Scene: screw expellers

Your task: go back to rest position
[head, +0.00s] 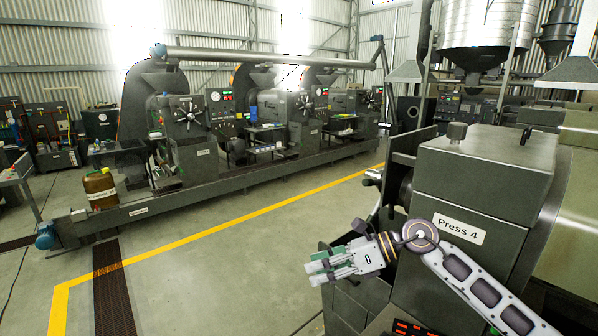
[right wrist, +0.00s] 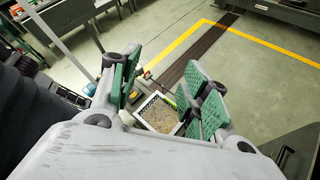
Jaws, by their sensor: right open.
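My right gripper (head: 322,266) reaches in from the lower right in the head view, in front of the machine labelled Press 4 (head: 480,185). It points left, over the grey floor. In the right wrist view the two green-padded fingers of the gripper (right wrist: 165,85) stand apart, with nothing held between them. My left gripper does not show in either view.
In the right wrist view a white-rimmed tray (right wrist: 144,122) with yellowish contents shows below and between the fingers. A row of presses (head: 190,150) stands across the aisle. A brown container (head: 100,188) stands at its near left end. The floor (head: 230,270) between is clear.

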